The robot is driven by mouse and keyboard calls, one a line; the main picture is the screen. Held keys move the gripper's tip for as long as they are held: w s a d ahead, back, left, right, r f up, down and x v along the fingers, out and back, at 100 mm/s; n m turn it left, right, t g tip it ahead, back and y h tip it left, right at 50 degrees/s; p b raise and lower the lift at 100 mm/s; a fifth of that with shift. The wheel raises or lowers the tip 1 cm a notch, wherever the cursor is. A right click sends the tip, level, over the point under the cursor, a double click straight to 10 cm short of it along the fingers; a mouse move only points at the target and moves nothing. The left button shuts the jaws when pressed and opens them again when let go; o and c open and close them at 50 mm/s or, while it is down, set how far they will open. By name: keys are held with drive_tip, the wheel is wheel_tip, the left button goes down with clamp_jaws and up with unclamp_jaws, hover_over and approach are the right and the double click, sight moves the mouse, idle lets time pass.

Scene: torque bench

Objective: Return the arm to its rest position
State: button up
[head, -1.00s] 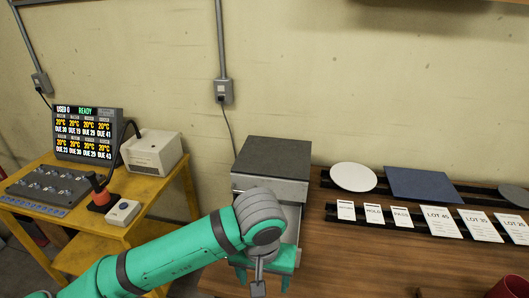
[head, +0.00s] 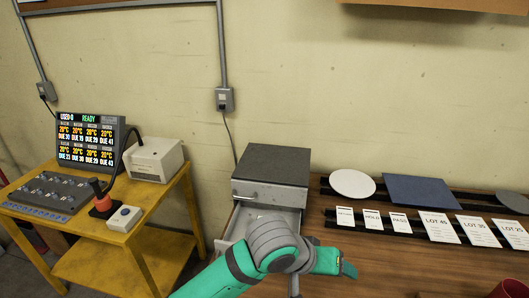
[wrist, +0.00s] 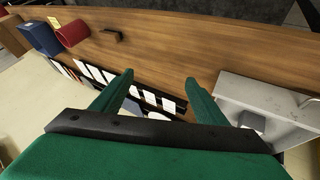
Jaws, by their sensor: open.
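My green arm with its grey joint (head: 272,243) reaches in from the bottom of the head view, in front of the grey drawer cabinet (head: 271,165). The cabinet's drawer (head: 237,221) is pulled out, and my arm hides part of it. My gripper (wrist: 160,84) is open in the wrist view, with nothing between its two green fingers. It is above the wooden bench (wrist: 175,55), with the open drawer (wrist: 270,92) beside its right finger.
A white disc (head: 352,183), a blue plate (head: 420,190) and a row of cards (head: 440,227) lie on the bench at right. A red cup (wrist: 72,33) and a blue box (wrist: 38,38) stand farther along. A yellow cart (head: 150,240) with a display (head: 88,140) stands left.

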drive_tip(key=w+d+r+n+t+h, duration=0.2)
drive_tip(key=w+d+r+t+h, duration=0.2)
drive_tip(key=d+r+t+h, duration=0.35)
drive_tip(key=s+a+f+n+t+y, duration=0.3)
drive_tip(key=s+a+f+n+y, duration=0.25)
drive_tip(key=f, duration=0.45)
drive_tip(key=s+a+f+n+t+y, duration=0.3)
drive_tip(key=s+a+f+n+y, duration=0.25)
drive_tip(key=f, duration=0.45)
drive_tip(key=s+a+f+m+y, duration=0.1)
drive_tip(key=s+a+f+m, duration=0.1)
drive_tip(key=s, duration=0.5)
drive_tip(key=s+a+f+m+g+y, duration=0.1)
drive_tip(key=s+a+f+m, duration=0.1)
drive_tip(key=s+a+m, duration=0.2)
drive_tip(key=s+a+f+m+y, duration=0.1)
drive_tip(key=s+a, duration=0.4)
drive_tip(key=s, duration=0.6)
drive_tip(key=shift+s+a+f+m+g, duration=0.15)
drive_tip(key=shift+a+f+m+g, duration=0.25)
drive_tip(key=shift+f+m, duration=0.55)
drive_tip(key=shift+r+y, duration=0.15)
drive_tip(key=shift+y, duration=0.1)
